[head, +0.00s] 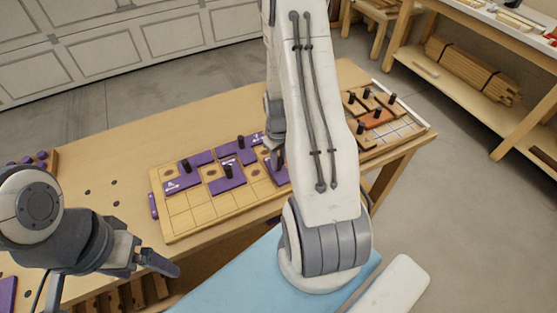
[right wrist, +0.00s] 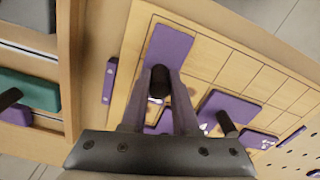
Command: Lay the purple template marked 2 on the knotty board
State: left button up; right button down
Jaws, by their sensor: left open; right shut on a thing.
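The knotty board (head: 212,213) is a light, gridded wooden panel with dark knots, lying on the bench. Purple templates with black knobs lie on it, one at its left (head: 183,183) and one near its middle (head: 226,180). My right gripper (right wrist: 160,80) is shut on the black knob of a purple template (right wrist: 168,45). This template is over a corner region of the gridded board; I cannot tell whether it touches. Its white mark is partly hidden by the fingers and unreadable. My left gripper (head: 153,258) is open and empty at the bench's front left.
A second board (head: 400,128) with orange and brown templates stands at the bench's right end. A purple strip (head: 153,206) lies beside the knotty board. My right arm hides that board's right end in the head view.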

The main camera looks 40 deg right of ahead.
jog(key=shift+f, duration=0.15)
jog(key=shift+f+b, duration=0.35)
jog(key=shift+f, duration=0.2)
dwell(1.3)
jog(key=shift+c, duration=1)
grip_release()
jog(key=shift+r, duration=0.15)
jog(key=shift+r+p, duration=3.35)
jog(key=shift+r, duration=0.6)
